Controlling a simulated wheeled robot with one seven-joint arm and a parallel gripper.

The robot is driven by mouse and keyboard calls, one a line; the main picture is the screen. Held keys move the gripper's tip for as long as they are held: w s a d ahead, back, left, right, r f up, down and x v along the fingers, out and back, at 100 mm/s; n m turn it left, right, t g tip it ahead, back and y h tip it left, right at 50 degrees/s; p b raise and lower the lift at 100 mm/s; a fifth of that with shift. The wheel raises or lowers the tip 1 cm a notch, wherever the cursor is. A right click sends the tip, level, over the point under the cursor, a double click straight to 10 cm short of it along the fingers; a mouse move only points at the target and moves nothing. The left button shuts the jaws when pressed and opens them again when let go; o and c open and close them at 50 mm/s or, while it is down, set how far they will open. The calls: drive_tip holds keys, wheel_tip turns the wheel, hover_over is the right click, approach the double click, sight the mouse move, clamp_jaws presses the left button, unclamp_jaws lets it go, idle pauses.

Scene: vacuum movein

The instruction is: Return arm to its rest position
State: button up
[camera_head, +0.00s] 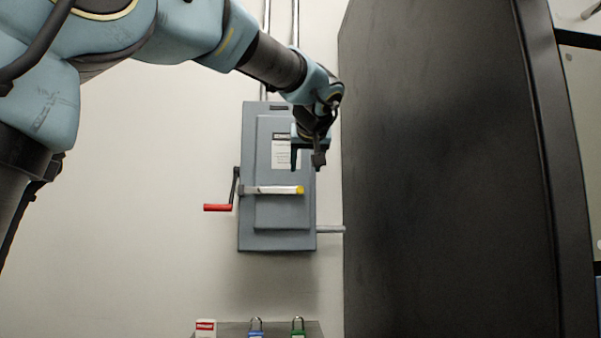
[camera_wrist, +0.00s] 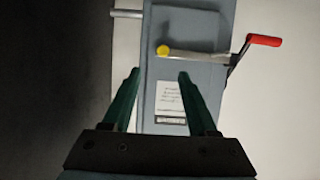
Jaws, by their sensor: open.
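My gripper (camera_head: 307,160) is in front of the upper right part of a grey electrical switch box (camera_head: 283,240) on the wall. In the wrist view, my gripper (camera_wrist: 158,78) shows two dark green fingers spread apart with nothing between them. The switch box (camera_wrist: 207,35) is beyond the fingers there, upside down, with a white label. A lever with a red handle (camera_head: 217,208) is on the box's left side; the red handle also shows in the wrist view (camera_wrist: 264,40). A yellow-tipped rod (camera_head: 275,190) sticks out across the box front, just below my gripper, apart from it.
A tall black cabinet (camera_head: 440,170) stands close on the right of the box and my gripper. Below, a small ledge (camera_head: 228,329) holds a red-and-white item (camera_head: 205,327), a blue padlock (camera_head: 256,334) and a green padlock (camera_head: 298,333). The wall (camera_head: 150,200) at left is bare.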

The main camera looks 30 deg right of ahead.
drive_tip(key=w+a+f+g+y, duration=0.2)
drive_tip(key=w+a+f+g, duration=0.15)
drive_tip(key=a+f, duration=0.9)
drive_tip(key=w+a+f+g+y, duration=0.2)
drive_tip(key=w+a+f, duration=0.3)
drive_tip(key=a+f, duration=0.7)
drive_tip(key=s+a+f+n+g, duration=0.1)
drive_tip(key=s+a+f, duration=0.4)
drive_tip(key=f, duration=0.3)
drive_tip(key=s+a+f+n+g+y, duration=0.1)
drive_tip(key=s+a+f+g, duration=0.1)
drive_tip(key=s+a+f, duration=0.4)
drive_tip(key=s+a+f+n+g, duration=0.1)
drive_tip(key=s+a+f+g, duration=0.1)
drive_tip(key=s+a+f, duration=0.3)
wheel_tip(320, 180, down, 6)
drive_tip(key=a, duration=0.3)
drive_tip(key=shift+s+r+n, duration=0.2)
drive_tip(key=shift+s+n, duration=0.15)
drive_tip(key=shift+n, duration=0.05)
drive_tip(key=shift+d, duration=0.1)
